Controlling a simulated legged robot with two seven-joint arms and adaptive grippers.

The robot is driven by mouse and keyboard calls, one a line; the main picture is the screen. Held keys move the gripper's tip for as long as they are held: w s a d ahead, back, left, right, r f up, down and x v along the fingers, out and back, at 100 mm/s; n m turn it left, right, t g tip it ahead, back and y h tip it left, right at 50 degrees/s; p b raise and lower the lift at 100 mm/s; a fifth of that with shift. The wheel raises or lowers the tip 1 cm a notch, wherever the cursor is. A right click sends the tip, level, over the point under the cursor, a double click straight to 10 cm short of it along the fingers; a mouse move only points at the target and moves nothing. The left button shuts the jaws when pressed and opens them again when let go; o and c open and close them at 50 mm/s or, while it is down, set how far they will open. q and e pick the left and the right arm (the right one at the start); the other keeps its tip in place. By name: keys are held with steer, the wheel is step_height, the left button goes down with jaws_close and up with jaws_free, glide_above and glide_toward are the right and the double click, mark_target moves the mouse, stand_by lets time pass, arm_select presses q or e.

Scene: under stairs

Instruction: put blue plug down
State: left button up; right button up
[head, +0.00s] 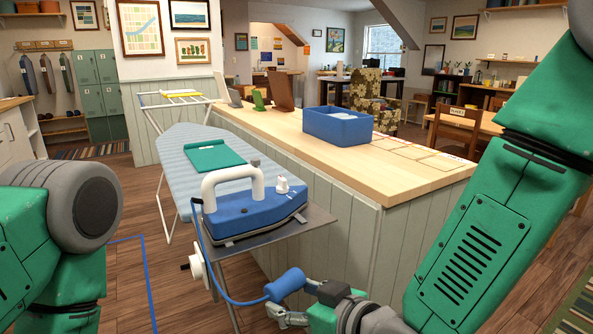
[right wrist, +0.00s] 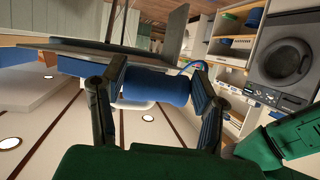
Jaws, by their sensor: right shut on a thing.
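The blue plug (head: 285,284) is a thick cylinder on a blue cord (head: 233,300) that leads up to the blue-and-white iron (head: 245,207). My right gripper (head: 297,308) is shut on the plug, in the air below and in front of the grey plate under the iron. The right wrist view shows the plug (right wrist: 155,87) lying across between the two dark fingers. The iron stands on the grey plate at the near end of the ironing board (head: 180,150). My left arm shows at the left edge, but its gripper is out of view.
A green folded cloth (head: 212,157) lies on the board. A white round fitting (head: 198,268) hangs below the plate. A wooden counter (head: 360,168) with a blue bin (head: 338,127) stands right of the board. Bare floor (head: 125,240) lies left of it.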

arm_select(q)
steer(key=shift+w+d, duration=0.1)
arm_select(e)
steer(key=d+f+m+t+h, duration=0.2)
steer(key=d+f+m+h, duration=0.1)
steer(key=d, duration=0.9)
steer(key=w+d+f+m+t+h, duration=0.1)
steer(key=d+f+m+h, duration=0.3)
steer(key=d, duration=0.8)
steer(key=shift+w+d+f+m+t+h, duration=0.2)
steer(key=shift+m+t+h, duration=0.2)
steer(key=shift+m+h, duration=0.55)
steer(key=shift+a, duration=0.15)
steer(key=shift+n, duration=0.25)
